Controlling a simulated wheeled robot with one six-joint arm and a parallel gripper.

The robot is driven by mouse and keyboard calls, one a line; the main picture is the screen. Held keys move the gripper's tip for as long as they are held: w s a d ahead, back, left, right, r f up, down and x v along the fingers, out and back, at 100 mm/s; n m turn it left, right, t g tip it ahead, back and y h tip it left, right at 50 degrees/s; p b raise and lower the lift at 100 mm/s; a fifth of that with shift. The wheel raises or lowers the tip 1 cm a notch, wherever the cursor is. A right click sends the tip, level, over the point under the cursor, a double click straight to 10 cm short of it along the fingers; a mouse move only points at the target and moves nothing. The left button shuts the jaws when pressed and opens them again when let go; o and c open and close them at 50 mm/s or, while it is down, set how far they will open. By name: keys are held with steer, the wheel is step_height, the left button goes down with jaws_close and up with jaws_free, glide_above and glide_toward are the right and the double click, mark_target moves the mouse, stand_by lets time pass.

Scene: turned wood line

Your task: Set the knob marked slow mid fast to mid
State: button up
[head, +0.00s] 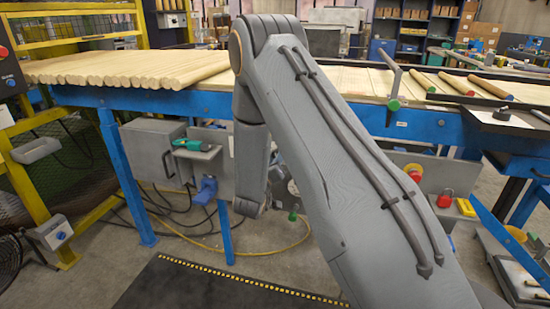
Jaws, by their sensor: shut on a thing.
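My own arm fills the middle of the head view, and its wrist end hangs low in front of the grey panels under the blue-framed bench (375,112). The fingers of my gripper are hidden behind the arm, so I cannot see what they touch. No knob with readable slow, mid and fast marks shows; it may be behind my arm. A small grey box with a blue knob (60,235) is on the yellow frame at the left, but its marks are too small to read.
Wooden rods (130,68) lie in a row on the bench's left. A red button (445,199) is right of my arm. A dark mat (215,288) covers the floor in front.

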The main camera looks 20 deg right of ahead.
steer(key=shift+n, duration=0.6)
steer(key=o, duration=1.1)
steer(key=shift+c, duration=0.2)
steer(key=v, duration=0.8)
steer(key=shift+w, duration=0.1)
